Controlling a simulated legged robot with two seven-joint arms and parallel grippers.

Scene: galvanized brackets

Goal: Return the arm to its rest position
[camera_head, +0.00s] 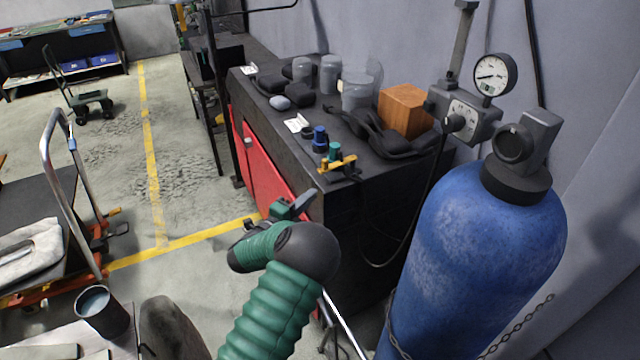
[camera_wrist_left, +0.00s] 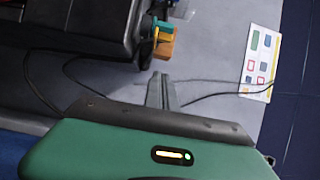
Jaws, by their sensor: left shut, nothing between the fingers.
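My left arm (camera_head: 275,300), with a ribbed green sleeve and a dark elbow, rises from the bottom middle of the head view and bends to the left. My left gripper (camera_head: 300,203) shows beyond the elbow, small and partly hidden, in front of the red side of the workbench. In the left wrist view its narrow grey fingers (camera_wrist_left: 160,90) are together and empty, beyond the green wrist housing. My right gripper is in neither view.
A black-topped workbench (camera_head: 345,190) carries jars, a wooden block (camera_head: 405,108) and dark straps. A blue gas cylinder (camera_head: 470,260) with a gauge stands right of my arm. A cart (camera_head: 60,200) and a cup (camera_head: 102,312) are at left. Floor between is clear.

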